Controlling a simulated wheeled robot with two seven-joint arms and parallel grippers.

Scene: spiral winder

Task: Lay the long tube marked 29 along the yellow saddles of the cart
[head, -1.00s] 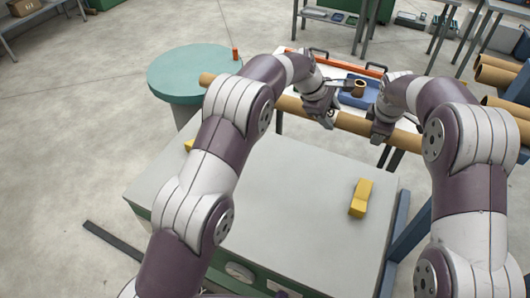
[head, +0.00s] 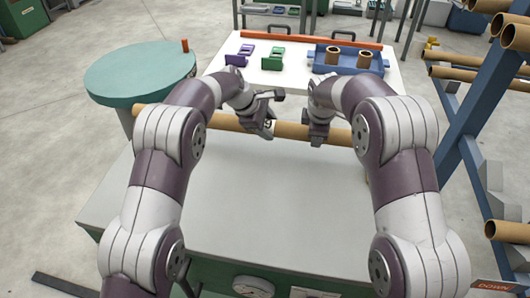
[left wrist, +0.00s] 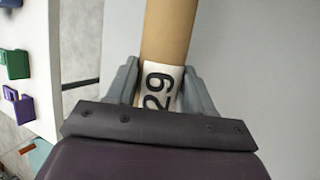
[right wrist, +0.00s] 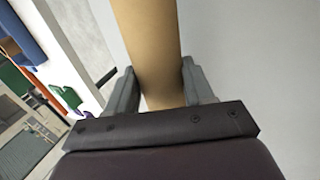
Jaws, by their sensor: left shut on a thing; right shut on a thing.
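The long brown tube (head: 290,130) is held level, crosswise in front of me, by both grippers. Its white label marked 29 (left wrist: 160,90) shows between the left fingers. My left gripper (head: 264,126) is shut around the tube left of its middle. My right gripper (head: 316,131) is shut around it a short way to the right, and the tube also shows in the right wrist view (right wrist: 152,55). A grey-topped green unit (head: 270,205) lies below and nearer than the tube.
A round teal table (head: 135,75) stands at the left. Beyond the tube, a white table (head: 215,62) carries purple and green blocks and a blue tray (head: 345,70) with two short tube pieces. A blue rack (head: 480,105) with several brown tubes stands at the right.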

